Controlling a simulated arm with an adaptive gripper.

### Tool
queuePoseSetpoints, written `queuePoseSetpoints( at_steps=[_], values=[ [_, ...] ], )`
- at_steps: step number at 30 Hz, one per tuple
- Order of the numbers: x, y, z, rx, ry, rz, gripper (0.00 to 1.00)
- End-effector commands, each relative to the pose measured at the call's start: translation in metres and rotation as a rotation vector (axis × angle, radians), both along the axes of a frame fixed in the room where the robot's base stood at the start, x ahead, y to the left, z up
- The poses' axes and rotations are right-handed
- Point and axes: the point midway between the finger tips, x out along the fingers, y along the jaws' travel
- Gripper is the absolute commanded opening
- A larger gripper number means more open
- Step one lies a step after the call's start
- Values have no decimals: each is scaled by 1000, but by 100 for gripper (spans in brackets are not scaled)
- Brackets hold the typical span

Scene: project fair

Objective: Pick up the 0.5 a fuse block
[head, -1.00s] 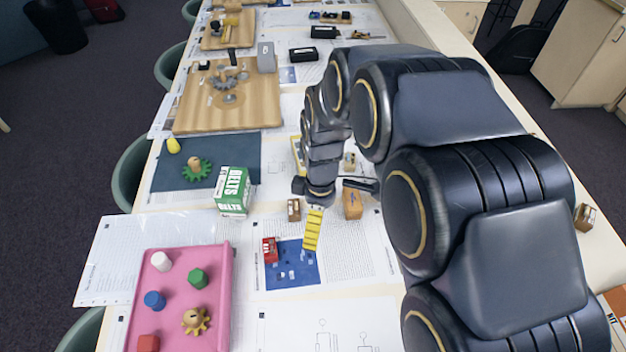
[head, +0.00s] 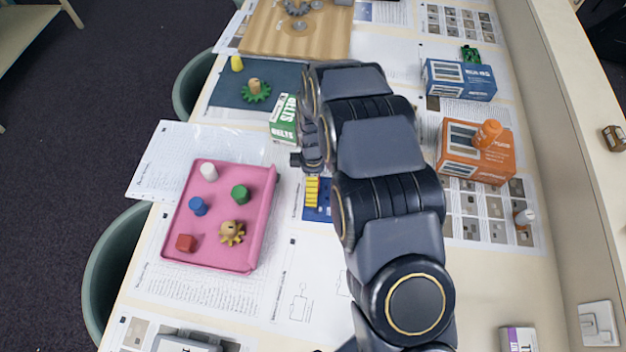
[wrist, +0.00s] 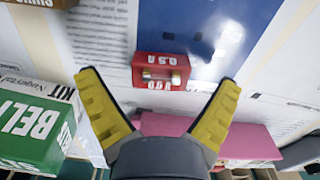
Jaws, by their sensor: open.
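The 0.5 A fuse block (wrist: 160,72) is a small red block with a glass fuse on its face, in the wrist view. It sits at the edge of a blue sheet (wrist: 200,22). My gripper (wrist: 158,80) is open, with its yellow fingers apart on the left and right of the block and clear space on both sides. In the head view my gripper (head: 312,190) is over the blue sheet (head: 318,212), and I cannot make out the red block there.
A green and white belts box (wrist: 35,125) is close to the left finger in the wrist view. A pink tray (head: 217,262) with several coloured pieces stands left of my gripper in the head view. An orange box (head: 465,165) and blue box (head: 458,82) are to the right.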

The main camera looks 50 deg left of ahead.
Motion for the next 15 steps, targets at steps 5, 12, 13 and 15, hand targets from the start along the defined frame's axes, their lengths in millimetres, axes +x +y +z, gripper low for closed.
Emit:
queuePoseSetpoints(
  at_steps=[5, 12, 13, 15],
  values=[
    [0, -1, -8, -2, 0, 0, 93],
    [0, -1, -8, -1, 1, 0, 35],
    [0, -1, -8, -1, 1, 0, 24],
    [0, -1, -8, -1, 1, 0, 24]
  ],
)
